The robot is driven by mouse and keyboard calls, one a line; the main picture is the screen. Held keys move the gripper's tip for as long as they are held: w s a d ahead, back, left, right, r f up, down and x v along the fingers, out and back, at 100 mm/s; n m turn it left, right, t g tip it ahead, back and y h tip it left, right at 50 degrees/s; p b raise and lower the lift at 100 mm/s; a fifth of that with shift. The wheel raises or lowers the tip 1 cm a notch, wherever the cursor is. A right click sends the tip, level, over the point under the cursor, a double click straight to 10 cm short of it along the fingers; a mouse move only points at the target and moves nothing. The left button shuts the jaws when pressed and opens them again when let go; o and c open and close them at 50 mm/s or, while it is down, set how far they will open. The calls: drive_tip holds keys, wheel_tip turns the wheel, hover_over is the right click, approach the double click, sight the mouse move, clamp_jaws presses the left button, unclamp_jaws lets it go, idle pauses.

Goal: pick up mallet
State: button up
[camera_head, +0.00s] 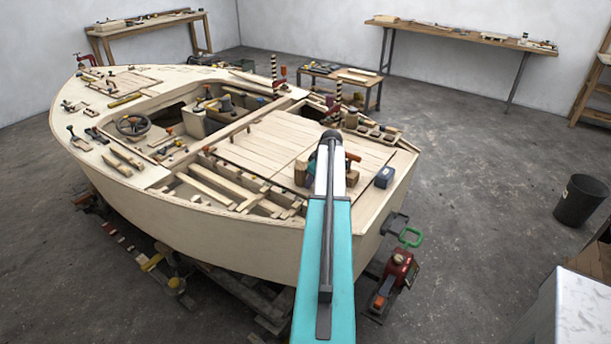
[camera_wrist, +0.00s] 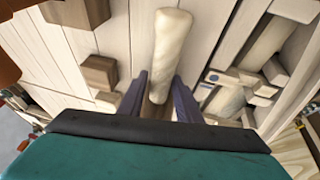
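A pale wooden piece (camera_wrist: 170,42), long and rounded like a mallet part, lies over light deck planks in the wrist view. Its lower end narrows and runs between the two dark fingers of my gripper (camera_wrist: 161,76). The fingers stand apart, one on each side of the piece, with a narrow gap seeming to show on the left. I cannot tell whether the right finger touches it. In the head view my arm reaches over the boat's deck and hides the gripper tips and whatever lies under them.
Brown wooden blocks (camera_wrist: 100,72) sit left of the fingers. Slats and beams (camera_wrist: 270,80) lie to the right. In the head view the plywood hull (camera_head: 230,228) carries many loose tools. A dark bin (camera_head: 580,200) stands on the floor.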

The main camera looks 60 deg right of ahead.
idle(0.3)
clamp_jaws()
drive_tip(key=shift+r, duration=0.2)
drive_tip(key=shift+r+b, duration=0.8)
drive_tip(key=shift+r, duration=0.7)
drive_tip(key=s+a+r+b, duration=0.1)
drive_tip(key=s+a+b, duration=0.2)
drive_tip(key=a, duration=1.1)
drive_tip(key=s, duration=0.3)
drive_tip(key=shift+a+r+b, duration=0.35)
drive_tip(key=shift+s, duration=0.1)
